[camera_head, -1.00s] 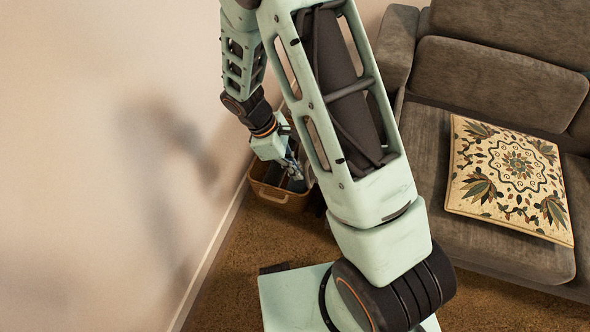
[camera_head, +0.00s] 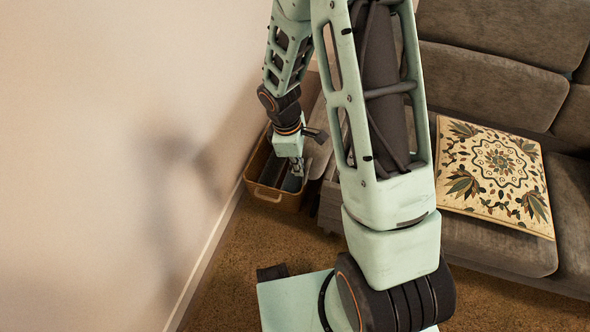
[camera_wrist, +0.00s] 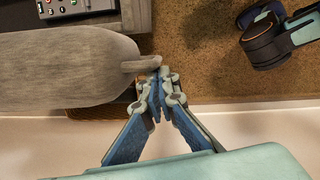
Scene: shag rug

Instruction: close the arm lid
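The arm lid (camera_wrist: 65,68) is a long, rounded grey fabric pad in the left of the wrist view. It appears raised beside the sofa arm's box, and a small tab (camera_wrist: 143,64) sticks out from its right end. My gripper (camera_wrist: 161,74) has its fingertips together just at the tip of this tab; whether they touch it I cannot tell. In the head view, my gripper (camera_head: 298,172) points down over the basket, beside the sofa arm. My own arm hides much of the lid there.
A brown basket (camera_head: 277,198) with dark items stands against the wall (camera_head: 110,150). The grey sofa (camera_head: 490,85) holds a patterned cushion (camera_head: 495,175). A panel with buttons (camera_wrist: 70,8) shows at the wrist view's upper left.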

